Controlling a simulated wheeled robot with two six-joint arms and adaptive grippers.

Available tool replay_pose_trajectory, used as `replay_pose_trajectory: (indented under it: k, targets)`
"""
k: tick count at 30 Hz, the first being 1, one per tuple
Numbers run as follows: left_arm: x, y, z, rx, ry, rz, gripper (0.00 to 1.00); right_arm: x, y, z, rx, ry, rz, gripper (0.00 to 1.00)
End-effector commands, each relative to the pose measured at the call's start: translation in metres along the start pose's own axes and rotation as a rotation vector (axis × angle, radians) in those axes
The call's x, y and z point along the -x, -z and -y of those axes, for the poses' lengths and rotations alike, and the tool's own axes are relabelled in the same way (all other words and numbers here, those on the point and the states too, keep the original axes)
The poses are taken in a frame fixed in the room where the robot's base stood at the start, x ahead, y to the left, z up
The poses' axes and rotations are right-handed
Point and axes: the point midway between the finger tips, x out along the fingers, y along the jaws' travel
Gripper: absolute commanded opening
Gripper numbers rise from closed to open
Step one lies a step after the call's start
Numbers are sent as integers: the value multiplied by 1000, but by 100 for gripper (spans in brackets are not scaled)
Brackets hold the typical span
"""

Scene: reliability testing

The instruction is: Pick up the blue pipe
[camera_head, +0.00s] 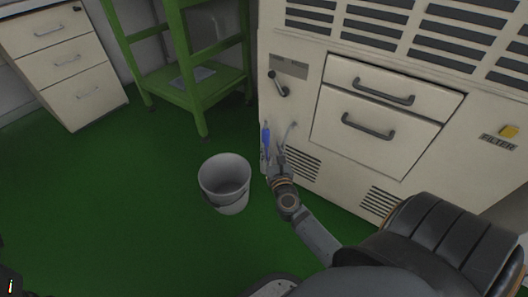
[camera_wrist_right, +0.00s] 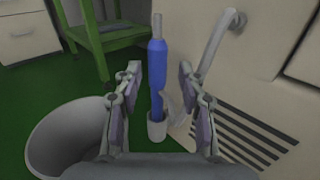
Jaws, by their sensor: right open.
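The blue pipe (camera_head: 266,136) stands upright close to the front of the beige cabinet. In the right wrist view the blue pipe (camera_wrist_right: 157,78) has a grey upper end and a pale grey lower end. My right gripper (camera_head: 276,150) is at the pipe in the head view. In the right wrist view my right gripper (camera_wrist_right: 160,75) is open, with one finger on each side of the pipe and visible gaps between. I cannot tell how deep the pipe is between the fingers.
A grey bucket (camera_head: 226,184) stands on the green floor left of my right gripper. The beige cabinet (camera_head: 300,120) has vents, handles and a bent grey pipe (camera_wrist_right: 217,42) right of the blue pipe. A green rack (camera_head: 180,94) and white drawers (camera_head: 68,62) stand behind.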

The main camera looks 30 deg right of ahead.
Motion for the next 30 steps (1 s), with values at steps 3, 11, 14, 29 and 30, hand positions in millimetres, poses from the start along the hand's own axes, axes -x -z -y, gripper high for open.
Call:
replay_pose_trajectory:
  k: [3,11,14,29,30]
  targets:
    - [4,-1,-1,-1,-1,2,40,-23,0,0,2,-1,3,41]
    - [6,-2,-1,-2,-3,5,40,-40,0,0,3,-1,0,41]
    - [11,-2,-2,-3,-5,5,40,-50,0,-2,4,-1,4,41]
    - [22,-4,-6,-9,-13,10,40,-91,-2,-4,5,-1,0,41]
    - [22,-4,-6,-9,-13,10,40,-91,-2,-4,5,-1,0,35]
